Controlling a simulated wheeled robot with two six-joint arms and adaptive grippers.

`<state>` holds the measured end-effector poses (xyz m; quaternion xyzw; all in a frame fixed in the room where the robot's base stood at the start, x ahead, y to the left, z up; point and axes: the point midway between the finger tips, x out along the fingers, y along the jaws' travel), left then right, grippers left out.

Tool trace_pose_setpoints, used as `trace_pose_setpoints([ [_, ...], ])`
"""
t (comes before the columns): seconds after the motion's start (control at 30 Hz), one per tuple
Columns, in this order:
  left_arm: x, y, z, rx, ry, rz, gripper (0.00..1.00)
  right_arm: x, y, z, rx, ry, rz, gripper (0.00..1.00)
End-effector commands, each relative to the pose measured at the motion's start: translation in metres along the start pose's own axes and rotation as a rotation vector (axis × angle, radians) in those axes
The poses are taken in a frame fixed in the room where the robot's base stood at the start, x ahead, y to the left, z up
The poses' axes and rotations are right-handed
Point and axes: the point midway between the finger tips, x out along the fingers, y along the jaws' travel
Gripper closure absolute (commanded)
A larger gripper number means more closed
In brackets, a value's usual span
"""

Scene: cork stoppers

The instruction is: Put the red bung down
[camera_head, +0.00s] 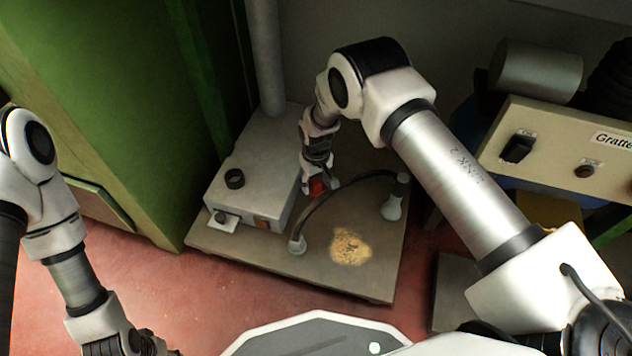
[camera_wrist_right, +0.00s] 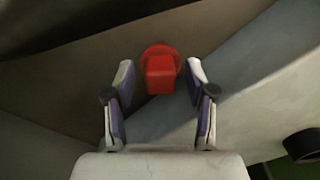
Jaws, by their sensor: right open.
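In the right wrist view the bung (camera_wrist_right: 160,72) shows a squared block on a wider round flange. My right gripper (camera_head: 321,186) reaches down over it. In the right wrist view the gripper's fingers (camera_wrist_right: 160,85) are apart, one on each side of the bung, with visible gaps. Whether the bung rests on the board is hard to tell. My left gripper (camera_head: 130,344) is only partly in view at the bottom left; its fingers are not clear.
The grey box (camera_head: 262,165) with a black ring (camera_head: 235,179) on top stands on a brown board (camera_head: 330,278). A black curved cable with pale ends (camera_head: 297,244) arches close by. Tan crumbs (camera_head: 349,247) lie in front. A beige control panel (camera_head: 555,150) is at right.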

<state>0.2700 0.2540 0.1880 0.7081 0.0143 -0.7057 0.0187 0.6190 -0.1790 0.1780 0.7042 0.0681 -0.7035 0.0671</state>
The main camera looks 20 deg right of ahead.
Motion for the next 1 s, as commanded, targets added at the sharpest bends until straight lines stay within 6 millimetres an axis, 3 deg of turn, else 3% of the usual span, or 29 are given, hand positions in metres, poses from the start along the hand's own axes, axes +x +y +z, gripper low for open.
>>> trace_pose_setpoints([
  [0.33, -0.041, 0.001, 0.001, 0.007, -0.004, 0.001, 0.60, -0.070, 0.000, 0.000, -0.001, 0.001, 0.001, 0.45],
  [0.57, -0.041, 0.001, 0.002, 0.008, -0.005, 0.001, 0.60, -0.073, 0.000, 0.000, 0.000, 0.000, 0.000, 0.45],
  [0.67, -0.040, 0.001, 0.002, 0.008, -0.005, 0.001, 0.60, -0.064, 0.003, 0.014, 0.011, -0.006, 0.001, 0.45],
  [0.77, -0.040, 0.001, 0.002, 0.008, -0.005, 0.001, 0.60, -0.036, 0.013, 0.063, 0.045, -0.015, 0.007, 0.45],
  [0.87, -0.041, 0.001, 0.002, 0.008, -0.005, 0.001, 0.60, -0.010, 0.021, 0.147, 0.099, -0.021, 0.012, 0.45],
  [0.9, -0.041, 0.001, 0.002, 0.008, -0.005, 0.001, 0.60, -0.006, 0.022, 0.185, 0.121, -0.023, 0.012, 0.45],
  [1.0, -0.041, 0.001, 0.002, 0.007, -0.005, 0.001, 0.60, -0.013, 0.018, 0.271, 0.171, -0.019, 0.008, 0.45],
])
